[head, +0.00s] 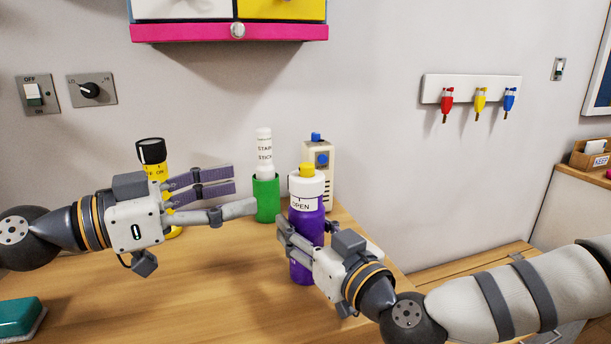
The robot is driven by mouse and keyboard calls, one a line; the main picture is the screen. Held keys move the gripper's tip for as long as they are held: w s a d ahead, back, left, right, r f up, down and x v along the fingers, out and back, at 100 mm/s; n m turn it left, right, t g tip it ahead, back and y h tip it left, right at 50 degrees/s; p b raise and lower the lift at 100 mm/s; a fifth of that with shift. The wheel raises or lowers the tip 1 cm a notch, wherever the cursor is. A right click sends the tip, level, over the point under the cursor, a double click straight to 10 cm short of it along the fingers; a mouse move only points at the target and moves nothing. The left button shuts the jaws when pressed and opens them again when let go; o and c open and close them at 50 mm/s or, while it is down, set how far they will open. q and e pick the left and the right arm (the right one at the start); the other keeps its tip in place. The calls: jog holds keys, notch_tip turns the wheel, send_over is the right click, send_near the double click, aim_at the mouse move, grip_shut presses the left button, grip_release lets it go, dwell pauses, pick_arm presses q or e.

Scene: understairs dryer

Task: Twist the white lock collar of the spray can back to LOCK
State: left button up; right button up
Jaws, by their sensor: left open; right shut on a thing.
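The purple spray can (307,222) stands upright on the wooden table. Its white lock collar (301,204) shows the word OPEN towards me, and a yellow nozzle (307,169) tops it. My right gripper (300,232) is shut on the purple body below the collar. It hides part of the can's front. My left gripper (241,192) is open and empty, with its fingers pointing right towards the collar. Its fingertips are to the left of the collar, apart from it in the picture.
A green holder (267,198) with a white stain stick (264,152) stands behind my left fingertips. A beige device (319,158) stands behind the can. A yellow container with a black knob (151,151) is behind my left gripper. A teal sponge-like block (18,316) lies front left.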

aim_at(290, 180)
pick_arm(q)
jog(key=x, duration=1.1)
jog(key=shift+w+d, duration=0.1)
jog(key=shift+d, duration=0.3)
jog(key=c, duration=1.2)
